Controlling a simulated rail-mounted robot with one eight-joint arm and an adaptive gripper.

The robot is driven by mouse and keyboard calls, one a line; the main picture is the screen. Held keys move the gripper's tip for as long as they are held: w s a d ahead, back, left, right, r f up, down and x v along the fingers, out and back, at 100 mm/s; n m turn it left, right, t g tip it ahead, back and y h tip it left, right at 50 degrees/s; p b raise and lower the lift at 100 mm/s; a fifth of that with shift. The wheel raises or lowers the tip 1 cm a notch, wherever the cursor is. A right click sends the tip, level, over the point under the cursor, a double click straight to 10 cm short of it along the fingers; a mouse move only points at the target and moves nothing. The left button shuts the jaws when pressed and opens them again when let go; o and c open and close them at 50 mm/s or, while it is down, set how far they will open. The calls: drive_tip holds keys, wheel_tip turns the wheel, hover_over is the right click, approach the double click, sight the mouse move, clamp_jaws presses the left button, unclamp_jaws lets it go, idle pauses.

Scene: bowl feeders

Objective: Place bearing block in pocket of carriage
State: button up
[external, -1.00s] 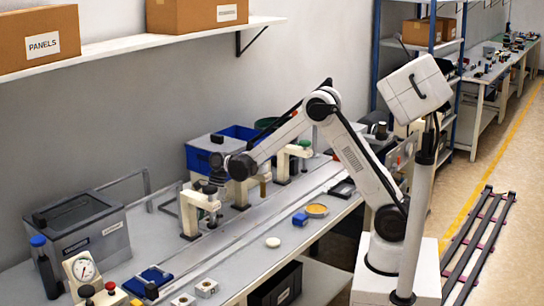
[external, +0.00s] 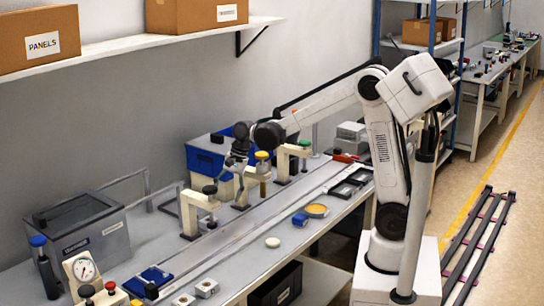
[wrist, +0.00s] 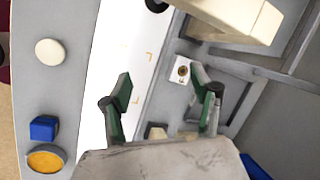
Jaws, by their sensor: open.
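My gripper (wrist: 160,88) is open and empty, its two green-padded fingers wide apart; in the external view it hangs above the bench (external: 232,165) by the cream presses. In the wrist view a small pale block with a brass-coloured round centre (wrist: 180,71) sits beyond the fingertips, nearer the right finger, beside a pale strip with yellow corner marks (wrist: 128,50). It may be the bearing block; I cannot tell whether it sits in a pocket. Two metal blocks with holes (external: 207,288) lie at the bench front. I cannot clearly identify the carriage; a blue fixture (external: 155,277) lies near these blocks.
Cream presses (external: 190,212) stand along the back of the long rail, and one press arm (wrist: 235,14) overhangs near my fingers. A white disc (external: 272,242), blue block (external: 300,219) and orange dish (external: 317,210) lie along the front. A grey box (external: 85,235) stands at left.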

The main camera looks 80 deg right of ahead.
drive_tip(key=s+a+r+n+t+h, duration=0.1)
drive_tip(key=s+a+r+n+t, duration=0.1)
drive_tip(key=s+n, duration=0.6)
drive_tip(key=s+a+r+n+t+h, duration=0.1)
drive_tip(key=s+n, duration=0.6)
drive_tip(key=s, duration=1.2)
drive_tip(key=a+r+t, duration=0.1)
drive_tip(key=a, duration=0.1)
drive_tip(key=shift+a+r+n+h, duration=0.15)
drive_tip(key=shift+a+n+h, duration=0.15)
drive_tip(key=shift+n, duration=0.1)
drive_tip(key=shift+s+n, duration=0.25)
drive_tip(key=shift+n, duration=0.05)
drive_tip(key=shift+c, duration=1.2)
